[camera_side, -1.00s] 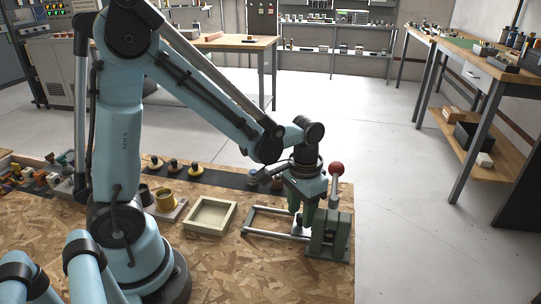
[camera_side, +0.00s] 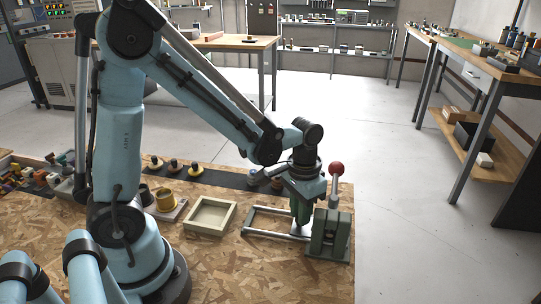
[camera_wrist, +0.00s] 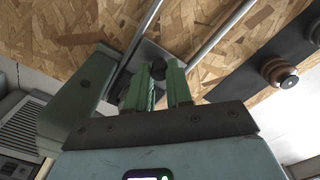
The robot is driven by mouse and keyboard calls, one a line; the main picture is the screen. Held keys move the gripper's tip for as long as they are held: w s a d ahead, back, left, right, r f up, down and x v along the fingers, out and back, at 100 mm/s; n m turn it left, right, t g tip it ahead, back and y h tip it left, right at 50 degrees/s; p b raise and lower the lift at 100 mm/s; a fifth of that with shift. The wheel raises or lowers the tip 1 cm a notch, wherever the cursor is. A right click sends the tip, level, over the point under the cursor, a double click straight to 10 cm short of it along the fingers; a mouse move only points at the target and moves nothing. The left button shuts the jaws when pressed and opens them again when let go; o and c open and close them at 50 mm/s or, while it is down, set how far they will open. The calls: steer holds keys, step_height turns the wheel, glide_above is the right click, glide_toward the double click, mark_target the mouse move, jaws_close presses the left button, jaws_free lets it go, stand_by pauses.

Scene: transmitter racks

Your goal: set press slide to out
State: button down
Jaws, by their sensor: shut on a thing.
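The press (camera_side: 328,236) is a green block with a red-ball lever (camera_side: 336,170) standing up, at the right of the board in the side view. Two grey rails (camera_side: 268,235) run left from it to an end bar. The press slide (camera_side: 299,231) is a grey plate on the rails, close beside the press body, mostly hidden under my gripper. My gripper (camera_side: 301,218) points down with its green fingers shut on the slide's dark knob (camera_wrist: 158,70). In the wrist view the knob shows between the fingertips (camera_wrist: 159,82).
A shallow cream tray (camera_side: 210,216) lies left of the rails. A dark strip with several knobbed pieces (camera_side: 196,170) runs behind. The rails left of the slide look clear.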

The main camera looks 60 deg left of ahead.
steer(key=s+a, duration=0.6)
steer(key=shift+s+a, duration=0.15)
steer(key=c, duration=1)
jaws_free()
steer(key=shift+r, duration=6.05)
steer(key=shift+w+d+f+t, duration=0.25)
steer(key=shift+d+t, duration=0.6)
steer(key=shift+t, duration=0.35)
steer(key=shift+w+d+f+t, duration=0.15)
steer(key=shift+w+d+t, duration=0.1)
steer(key=shift+d+t, duration=0.8)
steer(key=shift+w+d+f+t, duration=0.25)
steer(key=shift+d+t, duration=0.4)
steer(key=shift+t, duration=0.7)
